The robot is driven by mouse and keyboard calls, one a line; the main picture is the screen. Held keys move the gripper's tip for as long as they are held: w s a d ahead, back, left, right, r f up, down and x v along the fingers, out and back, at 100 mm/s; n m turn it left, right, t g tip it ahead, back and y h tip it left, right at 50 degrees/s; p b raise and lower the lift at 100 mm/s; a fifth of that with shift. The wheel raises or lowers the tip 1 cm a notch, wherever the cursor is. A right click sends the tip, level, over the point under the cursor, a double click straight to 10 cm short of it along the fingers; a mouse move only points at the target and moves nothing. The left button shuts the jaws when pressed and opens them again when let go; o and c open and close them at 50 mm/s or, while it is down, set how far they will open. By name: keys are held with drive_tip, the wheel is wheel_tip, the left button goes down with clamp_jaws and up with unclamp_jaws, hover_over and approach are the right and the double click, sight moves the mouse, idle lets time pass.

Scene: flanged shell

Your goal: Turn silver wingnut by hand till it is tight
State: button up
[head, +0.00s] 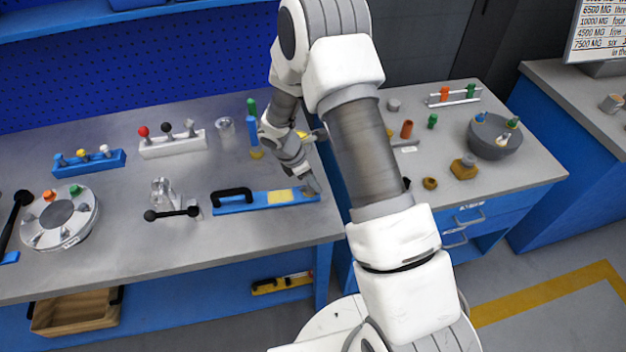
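My gripper (313,186) hangs low over the left bench, with its tip at the right end of a blue plate (236,207) that has a black handle and a yellow patch. The fingers are small and partly hidden, so I cannot tell whether they are open or shut, or touching anything. I cannot clearly pick out a silver wingnut. A round silver disc (45,239) at far left carries orange and green knobs and some small silver parts. A grey rounded shell (483,148) on the right bench carries blue, green and pale fittings.
The left bench also holds a white block with knobs (172,146), a blue block with knobs (89,163), clear-looking silver parts (163,190) and a black bar (172,213). The right bench holds several small coloured parts.

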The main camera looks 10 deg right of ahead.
drive_tip(key=w+v, duration=0.1)
drive_tip(key=v, duration=1.6)
drive_tip(key=shift+s+r, duration=0.2)
drive_tip(key=shift+s, duration=0.2)
drive_tip(key=shift+a, duration=0.1)
drive_tip(key=s+d+r+m+t+y, duration=0.1)
drive_tip(key=s+d+r+m, duration=0.2)
drive_tip(key=s+r+m, duration=0.3)
drive_tip(key=s+d+r+m+t+y, duration=0.1)
drive_tip(key=s+d+r+m, duration=0.2)
drive_tip(key=r, duration=0.6)
drive_tip(key=s+r+m+t+y, duration=0.1)
drive_tip(key=s+r+m, duration=0.1)
drive_tip(key=s+m, duration=0.3)
drive_tip(key=s+r+m+t+y, duration=0.1)
drive_tip(key=s+m, duration=0.4)
drive_tip(key=s, duration=0.5)
drive_tip(key=shift+s+r+t, duration=0.35)
drive_tip(key=shift+r+t, duration=0.15)
drive_tip(key=shift+r, duration=0.3)
drive_tip(key=shift+d, duration=0.15)
